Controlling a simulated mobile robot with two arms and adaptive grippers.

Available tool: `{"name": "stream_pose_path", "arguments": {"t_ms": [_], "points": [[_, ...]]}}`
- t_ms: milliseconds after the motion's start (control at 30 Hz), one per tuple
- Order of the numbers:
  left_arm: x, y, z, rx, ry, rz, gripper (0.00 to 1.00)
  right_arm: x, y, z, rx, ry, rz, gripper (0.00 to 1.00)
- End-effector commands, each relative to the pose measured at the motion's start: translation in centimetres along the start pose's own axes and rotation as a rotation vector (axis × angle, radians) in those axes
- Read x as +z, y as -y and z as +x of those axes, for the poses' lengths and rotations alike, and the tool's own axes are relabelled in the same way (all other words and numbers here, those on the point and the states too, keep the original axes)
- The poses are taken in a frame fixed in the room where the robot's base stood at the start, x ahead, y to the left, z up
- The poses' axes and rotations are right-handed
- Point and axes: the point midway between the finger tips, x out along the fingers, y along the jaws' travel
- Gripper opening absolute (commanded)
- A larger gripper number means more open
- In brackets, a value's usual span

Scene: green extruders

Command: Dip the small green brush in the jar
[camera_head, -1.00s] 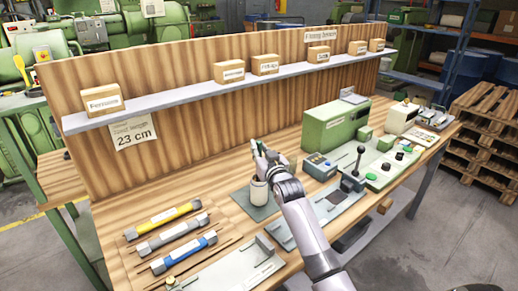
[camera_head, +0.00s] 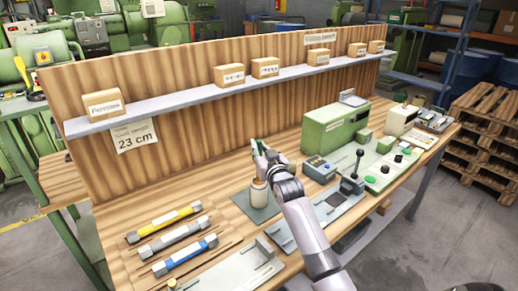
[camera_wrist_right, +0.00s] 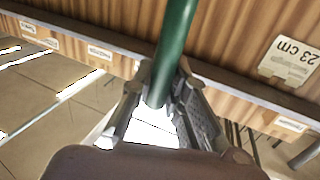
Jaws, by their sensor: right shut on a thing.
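My right gripper (camera_head: 262,152) is shut on the small green brush (camera_head: 254,149), just above and behind the jar in the head view. In the right wrist view the brush (camera_wrist_right: 175,45) is a dark green rod held between the fingers (camera_wrist_right: 160,105). Its bristles cannot be made out. The pale jar (camera_head: 259,192) stands upright on a dark green mat (camera_head: 240,204), partly hidden by my right wrist. I cannot tell whether the brush touches the jar. My left gripper is not in view.
Yellow, grey and blue-banded tools (camera_head: 184,254) lie left of the mat. A green machine box (camera_head: 335,127) and a lever unit (camera_head: 351,184) stand to the right. A shelf (camera_head: 195,98) with small labelled boxes runs along the wooden back panel. Bare bench lies behind the jar.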

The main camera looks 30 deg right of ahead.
Motion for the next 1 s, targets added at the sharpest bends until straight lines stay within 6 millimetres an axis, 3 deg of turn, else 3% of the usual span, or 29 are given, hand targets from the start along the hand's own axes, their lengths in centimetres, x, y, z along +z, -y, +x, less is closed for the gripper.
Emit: {"name": "stream_pose_path", "arguments": {"t_ms": [33, 533, 1000], "points": [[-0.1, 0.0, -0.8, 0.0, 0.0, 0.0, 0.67, -0.9, 0.0, 0.0, 0.0, -0.001, 0.0, 0.0], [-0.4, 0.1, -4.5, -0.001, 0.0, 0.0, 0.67, -5.0, 0.0, 0.0, 0.0, -0.003, 0.0, 0.0], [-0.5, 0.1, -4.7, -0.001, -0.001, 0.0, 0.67, -5.2, 0.0, 0.0, 0.0, -0.003, 0.0, 0.0]]}}
